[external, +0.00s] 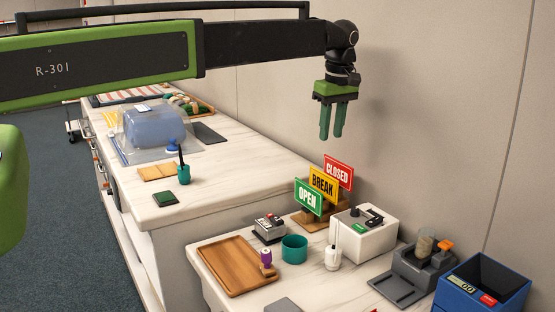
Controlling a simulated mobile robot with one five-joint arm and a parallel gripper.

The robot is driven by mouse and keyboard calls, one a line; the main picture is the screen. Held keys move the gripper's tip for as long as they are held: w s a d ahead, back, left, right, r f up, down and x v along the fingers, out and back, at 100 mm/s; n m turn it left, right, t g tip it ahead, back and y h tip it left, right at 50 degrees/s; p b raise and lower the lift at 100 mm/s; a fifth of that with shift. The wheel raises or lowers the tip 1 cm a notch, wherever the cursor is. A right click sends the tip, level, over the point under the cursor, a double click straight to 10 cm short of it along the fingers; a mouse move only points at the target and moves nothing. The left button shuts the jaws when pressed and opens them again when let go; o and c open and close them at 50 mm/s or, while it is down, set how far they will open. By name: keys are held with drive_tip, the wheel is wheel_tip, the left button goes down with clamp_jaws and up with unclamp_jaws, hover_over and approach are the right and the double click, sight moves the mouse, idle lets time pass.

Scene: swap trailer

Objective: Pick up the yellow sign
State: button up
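The yellow sign (322,184) reads BREAK and stands upright in a wooden stand (309,220) on the counter. It is between the green OPEN sign (307,198) in front and the red CLOSED sign (339,171) behind. The OPEN sign covers part of its lower left. My gripper (332,137) hangs above the signs, pointing down, with its two green fingers apart. It is empty and touches nothing.
A white box (362,236) stands right of the signs. A wooden tray (237,264), a teal cup (294,248), a grey device (269,229) and a white bottle (333,257) are in front. A blue bin (482,285) is at right. The wall is close behind.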

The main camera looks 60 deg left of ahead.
sight(323, 184)
drive_tip(key=f+b, duration=0.5)
drive_tip(key=a+f+b, duration=0.1)
drive_tip(key=f+b, duration=0.4)
drive_tip(key=a+f+b, duration=0.1)
drive_tip(key=f+b, duration=0.4)
drive_tip(key=f, duration=0.1)
drive_tip(key=shift+s, duration=0.1)
drive_tip(key=shift+f, duration=0.3)
clamp_jaws()
